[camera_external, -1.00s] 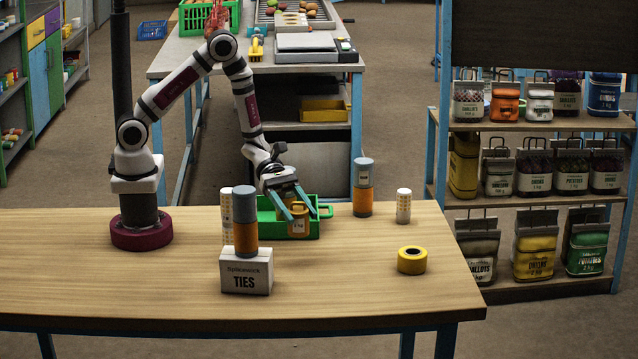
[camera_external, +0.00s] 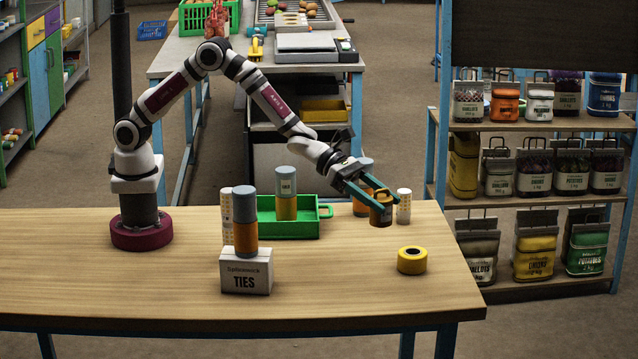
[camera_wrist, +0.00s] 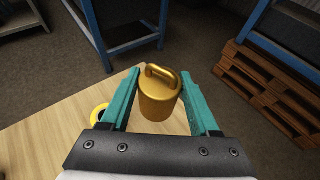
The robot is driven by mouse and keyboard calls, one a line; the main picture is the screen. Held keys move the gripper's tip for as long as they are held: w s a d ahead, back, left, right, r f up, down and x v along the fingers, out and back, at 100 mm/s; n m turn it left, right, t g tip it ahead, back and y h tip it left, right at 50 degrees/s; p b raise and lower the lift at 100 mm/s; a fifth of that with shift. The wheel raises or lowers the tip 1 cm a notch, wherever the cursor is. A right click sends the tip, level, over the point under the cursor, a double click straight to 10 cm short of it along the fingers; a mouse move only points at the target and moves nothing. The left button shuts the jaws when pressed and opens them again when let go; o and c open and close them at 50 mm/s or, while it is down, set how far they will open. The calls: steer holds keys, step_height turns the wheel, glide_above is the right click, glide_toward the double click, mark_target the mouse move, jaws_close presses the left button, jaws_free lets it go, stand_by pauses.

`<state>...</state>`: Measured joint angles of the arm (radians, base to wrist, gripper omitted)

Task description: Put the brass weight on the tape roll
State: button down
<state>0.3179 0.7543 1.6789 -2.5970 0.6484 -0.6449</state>
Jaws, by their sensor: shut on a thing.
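The brass weight (camera_external: 381,213) is a small golden cylinder with a loop handle on top. My gripper (camera_external: 372,191) is shut on it and holds it in the air, behind and a little left of the tape roll. In the wrist view the weight (camera_wrist: 159,96) sits between the teal fingers of my gripper (camera_wrist: 160,95). The yellow tape roll (camera_external: 411,261) lies flat on the table at the right, with a dark hole in its middle. In the wrist view part of the tape roll (camera_wrist: 98,113) shows behind the left finger.
A TIES box (camera_external: 246,277) carries one more cylinder (camera_external: 245,222). The table around the tape roll is clear.

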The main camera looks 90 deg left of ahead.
steer(key=shift+w+d+r, duration=0.2)
steer(key=shift+w+d, duration=0.05)
steer(key=shift+d, duration=0.05)
steer(key=w+a+f, duration=0.4)
steer(key=w+a, duration=0.1)
steer(key=w+a+f, duration=0.2)
steer(key=w+f, duration=0.1)
steer(key=shift+w+a, duration=0.25)
steer(key=shift+f, duration=1.95)
steer(key=shift+c, duration=0.6)
jaws_free()
steer(key=shift+f, duration=0.2)
steer(key=shift+r, duration=0.15)
